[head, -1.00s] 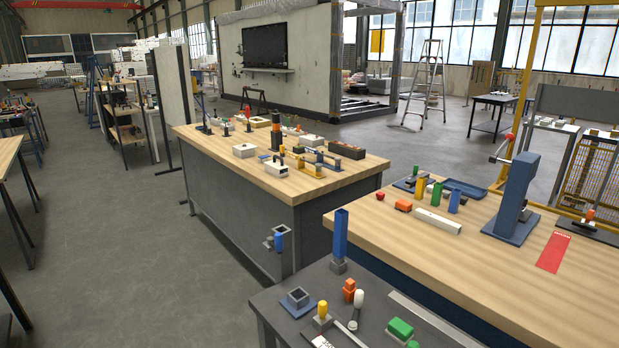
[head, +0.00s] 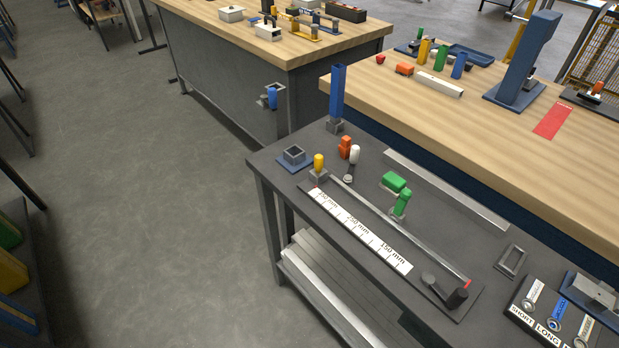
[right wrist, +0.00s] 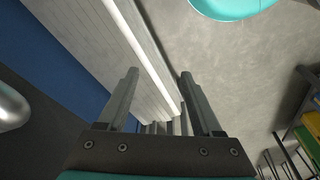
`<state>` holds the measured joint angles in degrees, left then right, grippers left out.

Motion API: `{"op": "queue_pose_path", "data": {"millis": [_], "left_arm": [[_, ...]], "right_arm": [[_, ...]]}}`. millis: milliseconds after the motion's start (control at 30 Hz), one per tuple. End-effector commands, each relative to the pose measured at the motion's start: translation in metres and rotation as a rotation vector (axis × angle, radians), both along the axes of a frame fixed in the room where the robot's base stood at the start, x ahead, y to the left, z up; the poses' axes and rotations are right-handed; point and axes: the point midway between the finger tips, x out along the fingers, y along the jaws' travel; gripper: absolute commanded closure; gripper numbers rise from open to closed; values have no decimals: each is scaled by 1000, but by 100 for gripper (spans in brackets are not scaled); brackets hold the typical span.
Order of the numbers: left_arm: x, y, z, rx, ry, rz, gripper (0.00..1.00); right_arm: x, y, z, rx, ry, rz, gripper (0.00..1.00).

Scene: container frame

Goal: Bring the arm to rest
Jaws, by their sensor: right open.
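My right gripper (right wrist: 158,76) shows in the right wrist view. Its two grey fingers are spread apart with nothing between them. Beyond the fingers are a pale slatted surface with a white edge (right wrist: 140,45) and the grey floor. No arm or gripper of mine shows in the head view. My left gripper is in neither view.
A dark bench (head: 290,172) stands in front, with a measuring rail (head: 360,232), a yellow-topped peg (head: 319,162), green pieces (head: 394,181) and a labelled tray (head: 545,315). A wooden-topped table (head: 480,115) stands behind it. The floor (head: 150,240) at left is clear.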

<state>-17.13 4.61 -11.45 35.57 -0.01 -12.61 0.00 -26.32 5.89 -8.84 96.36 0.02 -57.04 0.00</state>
Motion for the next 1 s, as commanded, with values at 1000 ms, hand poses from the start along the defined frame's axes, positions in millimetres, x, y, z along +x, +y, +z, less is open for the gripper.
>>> {"op": "queue_pose_path", "data": {"millis": [1000], "left_arm": [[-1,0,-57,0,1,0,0]], "right_arm": [[-159,-27,-216,-18,122,28,33]]}}
